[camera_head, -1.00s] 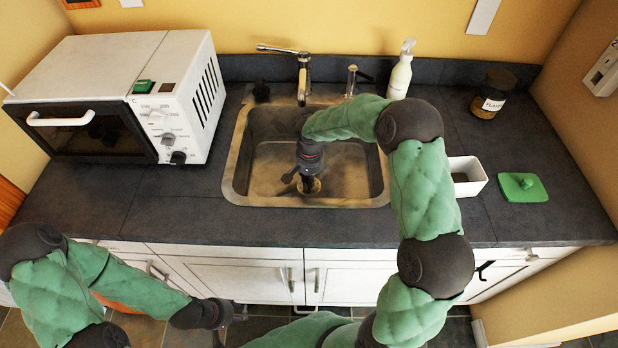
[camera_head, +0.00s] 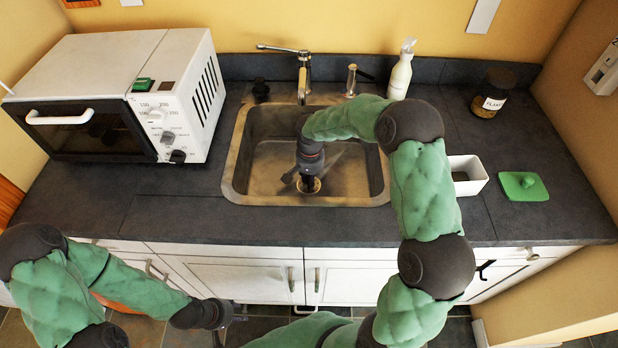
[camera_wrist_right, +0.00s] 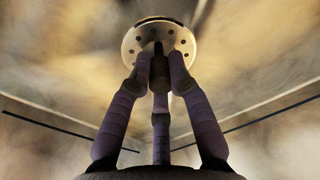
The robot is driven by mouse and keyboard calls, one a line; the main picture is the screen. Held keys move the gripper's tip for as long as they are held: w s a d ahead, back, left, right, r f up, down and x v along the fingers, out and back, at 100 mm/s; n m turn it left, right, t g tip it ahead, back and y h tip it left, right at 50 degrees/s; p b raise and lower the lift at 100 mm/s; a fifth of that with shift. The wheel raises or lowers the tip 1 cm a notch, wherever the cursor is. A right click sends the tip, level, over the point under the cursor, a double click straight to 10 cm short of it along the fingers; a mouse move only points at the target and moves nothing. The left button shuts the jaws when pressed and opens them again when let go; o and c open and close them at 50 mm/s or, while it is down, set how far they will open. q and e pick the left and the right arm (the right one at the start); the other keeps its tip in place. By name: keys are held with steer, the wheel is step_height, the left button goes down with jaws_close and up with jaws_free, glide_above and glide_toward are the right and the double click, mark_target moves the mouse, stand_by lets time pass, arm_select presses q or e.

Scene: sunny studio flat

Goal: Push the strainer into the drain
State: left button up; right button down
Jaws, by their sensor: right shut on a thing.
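The strainer (camera_wrist_right: 146,44) is a pale metal disc with holes and a central knob, seen in the right wrist view. My right gripper (camera_wrist_right: 160,75) is shut on its knob. In the head view my right gripper (camera_head: 310,172) points down into the metal sink (camera_head: 262,180), over the round drain area (camera_head: 314,185). The fingers hide part of the strainer, and I cannot tell whether it is seated in the drain opening. My left gripper (camera_head: 226,318) hangs low in front of the cabinets; its fingers are too small and dark to read.
A faucet (camera_head: 303,78) stands behind the sink, with a soap pump (camera_head: 351,80) and a spray bottle (camera_head: 400,72) to its right. A white container (camera_head: 470,176) and a green lid (camera_head: 523,187) lie right of the sink. A microwave (camera_head: 130,95) stands left.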

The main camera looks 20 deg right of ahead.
steer(key=shift+s+f, duration=0.2)
steer(key=shift+f, duration=0.05)
steer(key=c, duration=1.3)
jaws_free()
steer(key=o, duration=0.7)
steer(key=shift+w, duration=0.15)
steer(key=shift+r, duration=0.1)
steer(key=shift+r, duration=0.1)
steer(key=shift+r+p, duration=2.25)
steer(key=shift+r, duration=1.2)
steer(key=shift+s, duration=0.2)
